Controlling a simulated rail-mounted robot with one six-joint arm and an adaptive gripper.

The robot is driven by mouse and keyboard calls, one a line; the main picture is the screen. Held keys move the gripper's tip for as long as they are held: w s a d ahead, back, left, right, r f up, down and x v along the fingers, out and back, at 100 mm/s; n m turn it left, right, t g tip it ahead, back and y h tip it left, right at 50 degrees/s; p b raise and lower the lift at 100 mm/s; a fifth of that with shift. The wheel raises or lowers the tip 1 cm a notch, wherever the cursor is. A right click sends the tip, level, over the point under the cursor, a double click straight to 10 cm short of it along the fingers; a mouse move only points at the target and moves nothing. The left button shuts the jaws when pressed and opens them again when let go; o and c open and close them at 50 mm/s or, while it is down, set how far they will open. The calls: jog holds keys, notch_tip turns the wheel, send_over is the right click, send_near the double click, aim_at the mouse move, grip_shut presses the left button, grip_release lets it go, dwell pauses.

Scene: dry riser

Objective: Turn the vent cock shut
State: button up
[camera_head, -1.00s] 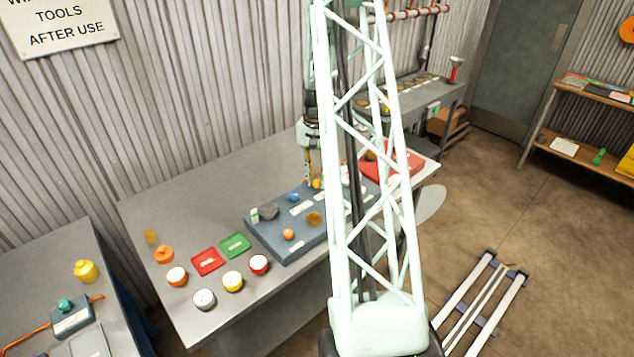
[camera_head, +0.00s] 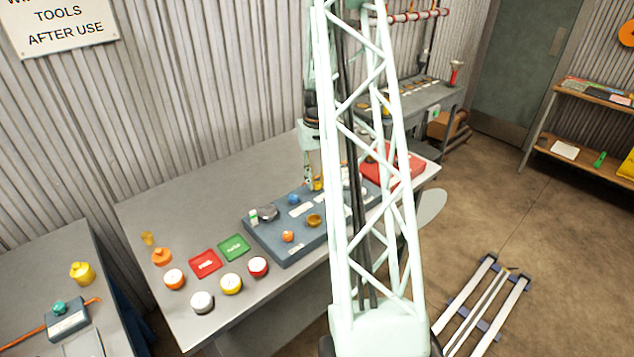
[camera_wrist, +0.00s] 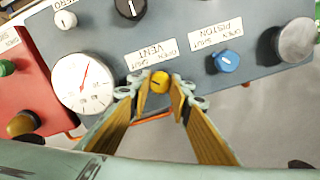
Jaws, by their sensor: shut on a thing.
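The vent cock (camera_wrist: 159,82) is a small yellow knob on the blue-grey panel (camera_wrist: 205,20), beside a white label reading VENT, OPEN and SHUT, upside down in the wrist view. My gripper (camera_wrist: 158,88) has one fingertip on each side of the knob and is shut on it. The fingers partly hide the knob's sides, and I cannot tell which way it points. In the head view my gripper (camera_head: 315,184) reaches down to the far part of the panel (camera_head: 285,251), with the yellow knob mostly hidden.
A blue PISTON knob (camera_wrist: 226,61), a round gauge (camera_wrist: 83,84), a black knob (camera_wrist: 130,8) and a grey dome (camera_wrist: 295,40) surround the vent cock. A red panel (camera_wrist: 42,90) adjoins. Several coloured caps and a red and a green tray (camera_head: 234,248) lie on the bench.

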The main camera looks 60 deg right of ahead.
aim_at(317, 183)
dwell(0.3)
jog(key=o, duration=0.9)
jog(key=shift+r, duration=0.15)
jog(key=shift+r, duration=5.85)
